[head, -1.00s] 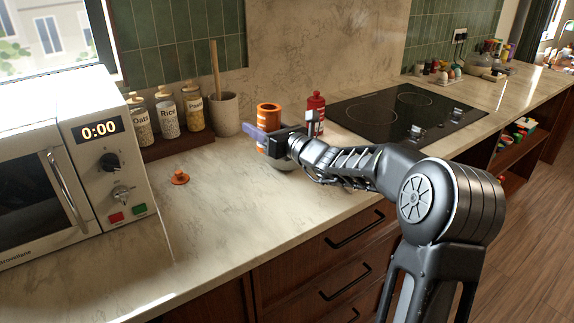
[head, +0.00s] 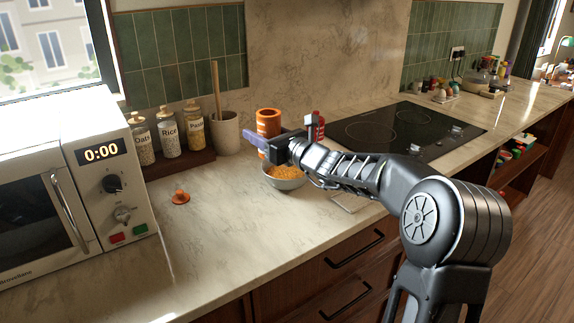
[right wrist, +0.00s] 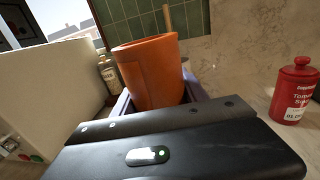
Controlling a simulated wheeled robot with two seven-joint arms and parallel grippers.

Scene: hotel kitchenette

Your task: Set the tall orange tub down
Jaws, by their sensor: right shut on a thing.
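The tall orange tub (head: 268,121) is held above the counter, behind the bowl in the head view. It looks open at the top and roughly upright. My right gripper (head: 262,143) is shut on it, with its lower part hidden behind the fingers. In the right wrist view the tub (right wrist: 150,73) stands between the two purple fingers. A grey bowl (head: 284,183) with orange-yellow food in it sits on the counter below the gripper. A small orange lid-like piece (head: 180,197) lies on the counter to the left. My left gripper is not in view.
A red sauce canister (head: 316,124), also in the right wrist view (right wrist: 296,92), stands right of the tub, partly hidden. A utensil crock (head: 225,132), labelled jars (head: 168,132) and a microwave (head: 60,190) stand left. A black hob (head: 405,130) lies right. The front-left counter is bare.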

